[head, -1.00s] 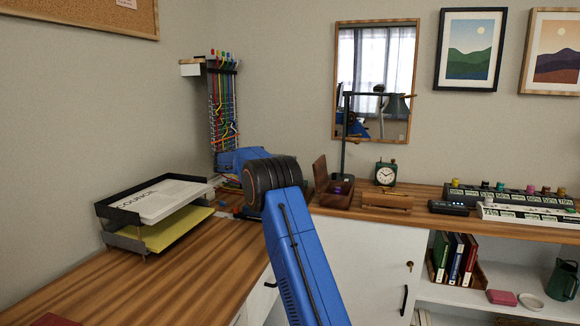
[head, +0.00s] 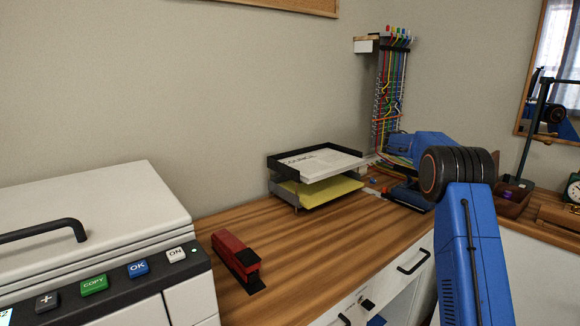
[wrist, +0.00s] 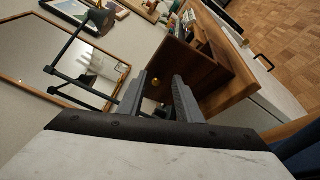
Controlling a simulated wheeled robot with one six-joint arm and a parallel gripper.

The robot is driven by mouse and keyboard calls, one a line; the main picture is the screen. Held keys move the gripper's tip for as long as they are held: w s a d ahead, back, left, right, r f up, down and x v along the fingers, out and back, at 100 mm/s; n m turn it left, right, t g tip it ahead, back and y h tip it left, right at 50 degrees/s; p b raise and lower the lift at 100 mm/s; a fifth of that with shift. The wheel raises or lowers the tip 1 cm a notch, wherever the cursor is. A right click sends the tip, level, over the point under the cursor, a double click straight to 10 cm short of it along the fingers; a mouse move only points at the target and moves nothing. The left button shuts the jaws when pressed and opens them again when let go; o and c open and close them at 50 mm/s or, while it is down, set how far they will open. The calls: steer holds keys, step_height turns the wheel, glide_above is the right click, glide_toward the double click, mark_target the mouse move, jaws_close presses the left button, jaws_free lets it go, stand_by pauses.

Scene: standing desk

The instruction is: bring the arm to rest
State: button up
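My arm (head: 468,250) reaches up from the lower right of the head view, with its black joint near the desk corner and a blue link beyond it. My gripper (wrist: 157,88) shows in the wrist view with its two grey fingers apart and nothing held between them. The open wooden box (wrist: 205,75) lies beyond the fingertips, with a small brass-coloured round thing (wrist: 156,82) seen through the gap. The head view does not clearly show the fingers. The box (head: 513,198) is partly hidden there by my black joint.
A white copier (head: 90,215) stands at the left and a red stapler (head: 237,258) lies beside it. A two-tier paper tray (head: 275,165) and a rack of coloured cables (head: 388,95) stand toward the corner. Bare desk (head: 310,240) lies in front of the tray.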

steer(key=s+a+n+t+y, duration=0.1)
steer(key=s+a+t+y, duration=0.15)
steer(key=s+a, duration=0.45)
steer(key=s+a+f+n+t+y, duration=0.1)
steer(key=s+a+n+t+y, duration=0.2)
steer(key=s, duration=0.8)
steer(key=s+a+t+y, duration=0.2)
steer(key=s+a+t, duration=0.25)
steer(key=s, duration=0.45)
steer(key=s+a+f+t+y, duration=0.1)
steer(key=s+a+f+y, duration=0.1)
steer(key=s+a+f, duration=0.3)
steer(key=s+a+f+m+t+y, duration=0.1)
steer(key=s+a+f+t+y, duration=0.1)
steer(key=s+a+f, duration=0.4)
steer(key=s+a+f+t+y, duration=0.1)
steer(key=s+a+f+y, duration=0.2)
steer(key=s, duration=1)
steer(key=a+f, duration=0.2)
steer(key=a, duration=0.1)
steer(key=shift+s+a+f+m+t, duration=0.15)
steer(key=shift+s+f+m+t, duration=0.15)
steer(key=shift+f+m, duration=0.1)
